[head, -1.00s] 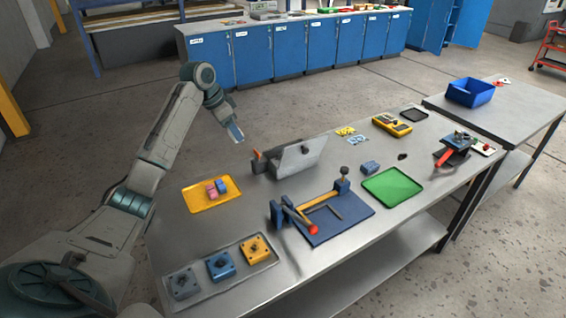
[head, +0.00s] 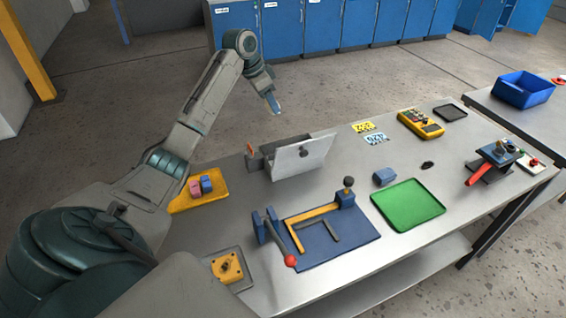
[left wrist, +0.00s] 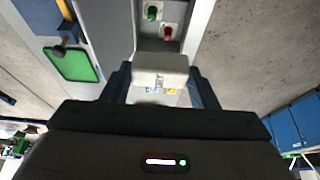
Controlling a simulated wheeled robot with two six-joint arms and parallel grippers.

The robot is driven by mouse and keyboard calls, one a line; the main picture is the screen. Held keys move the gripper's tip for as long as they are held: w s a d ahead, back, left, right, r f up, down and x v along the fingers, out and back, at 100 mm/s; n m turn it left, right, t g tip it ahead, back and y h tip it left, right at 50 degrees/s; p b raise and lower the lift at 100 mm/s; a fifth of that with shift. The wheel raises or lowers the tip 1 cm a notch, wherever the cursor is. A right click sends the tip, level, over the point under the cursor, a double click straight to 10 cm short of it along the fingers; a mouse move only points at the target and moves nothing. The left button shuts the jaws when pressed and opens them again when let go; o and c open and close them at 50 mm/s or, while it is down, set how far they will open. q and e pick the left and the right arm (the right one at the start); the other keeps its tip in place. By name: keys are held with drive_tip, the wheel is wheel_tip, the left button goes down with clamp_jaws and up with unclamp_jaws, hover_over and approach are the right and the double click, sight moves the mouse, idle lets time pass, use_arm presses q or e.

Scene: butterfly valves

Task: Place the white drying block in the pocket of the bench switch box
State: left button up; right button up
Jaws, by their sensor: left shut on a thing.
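The white drying block (left wrist: 160,70) is held between the two fingers of my left gripper (left wrist: 160,88) in the left wrist view. In the head view my left gripper (head: 274,107) is in the air, above and behind the grey box with a raised lid (head: 300,158), which looks like the bench switch box. The lid hides the box's inside in the head view. The left wrist view shows a grey housing with a green and a red button (left wrist: 160,22) beyond the block, apparently this box. I cannot make out the pocket. My right gripper is not in view.
A blue fixture plate (head: 345,247) with a yellow bar and red-knobbed lever stands in front of the box. A green tray (head: 408,205) lies right of it. A yellow tray (head: 205,203) is at the left. A yellow controller (head: 420,122) lies at the back.

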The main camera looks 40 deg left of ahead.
use_arm(q)
drive_tip(key=f+b, duration=0.3)
drive_tip(key=f, duration=0.3)
drive_tip(key=f+b, duration=0.3)
drive_tip(key=f, duration=0.3)
drive_tip(key=f+b, duration=0.2)
drive_tip(key=f, duration=0.5)
drive_tip(key=shift+w+b, duration=0.25)
drive_tip(key=shift+b, duration=0.15)
wheel_tip(320, 180, down, 4)
drive_tip(key=shift+r+p, duration=0.15)
drive_tip(key=shift+p, duration=0.25)
drive_tip(key=shift+f, duration=0.4)
drive_tip(key=o, duration=1)
